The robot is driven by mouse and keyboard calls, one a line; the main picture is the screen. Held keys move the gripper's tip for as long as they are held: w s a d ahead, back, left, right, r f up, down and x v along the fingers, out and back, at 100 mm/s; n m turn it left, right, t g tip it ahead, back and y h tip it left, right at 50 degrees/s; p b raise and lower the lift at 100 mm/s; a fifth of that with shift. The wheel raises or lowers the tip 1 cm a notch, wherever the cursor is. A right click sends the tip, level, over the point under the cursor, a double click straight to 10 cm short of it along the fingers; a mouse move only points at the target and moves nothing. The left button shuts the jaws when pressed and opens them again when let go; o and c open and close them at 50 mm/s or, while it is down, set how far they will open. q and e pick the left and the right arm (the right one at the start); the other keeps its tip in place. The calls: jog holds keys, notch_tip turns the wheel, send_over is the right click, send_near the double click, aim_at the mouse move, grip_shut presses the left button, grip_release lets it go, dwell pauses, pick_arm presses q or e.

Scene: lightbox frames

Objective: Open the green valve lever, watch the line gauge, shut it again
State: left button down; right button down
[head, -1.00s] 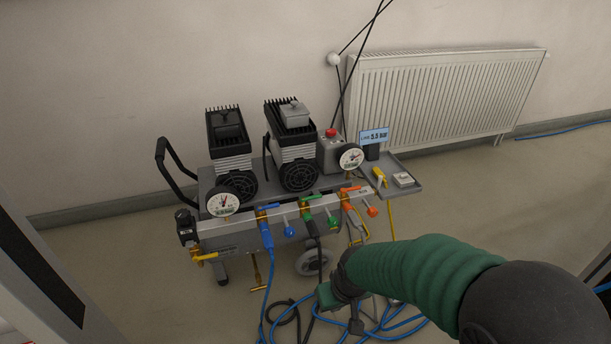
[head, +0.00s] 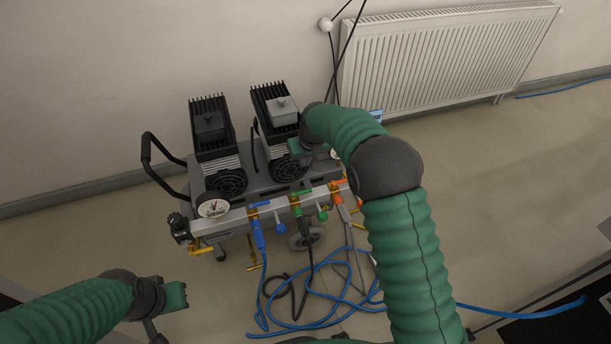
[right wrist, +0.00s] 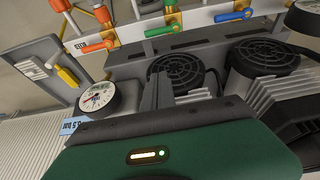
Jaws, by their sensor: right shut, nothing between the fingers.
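The green valve lever (head: 322,215) is on the front manifold of the compressor cart, between the blue and orange levers. It also shows near the top of the right wrist view (right wrist: 172,20). The line gauge (right wrist: 97,98) is a round white dial, seen tilted; its reading is too small to tell. In the head view my right arm mostly hides it. My right gripper (head: 308,160) is shut and empty above the cart deck, behind the manifold and apart from the green lever. My left gripper (head: 155,325) is low at the left, away from the cart; its fingers are unclear.
The blue lever (right wrist: 235,14) and orange lever (right wrist: 95,47) flank the green one. Two finned compressor heads (head: 210,135) stand on the deck. Blue hoses (head: 325,290) lie on the floor before the cart. A radiator (head: 440,65) hangs behind.

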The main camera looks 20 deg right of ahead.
aim_at(301, 173)
jog(key=b+x, duration=0.4)
jog(key=x, duration=0.6)
jog(key=shift+f+b, duration=0.4)
jog(key=s+b, duration=0.1)
jog(key=s, duration=0.2)
jog(key=shift+s+d, duration=0.15)
jog(key=shift+s, duration=0.35)
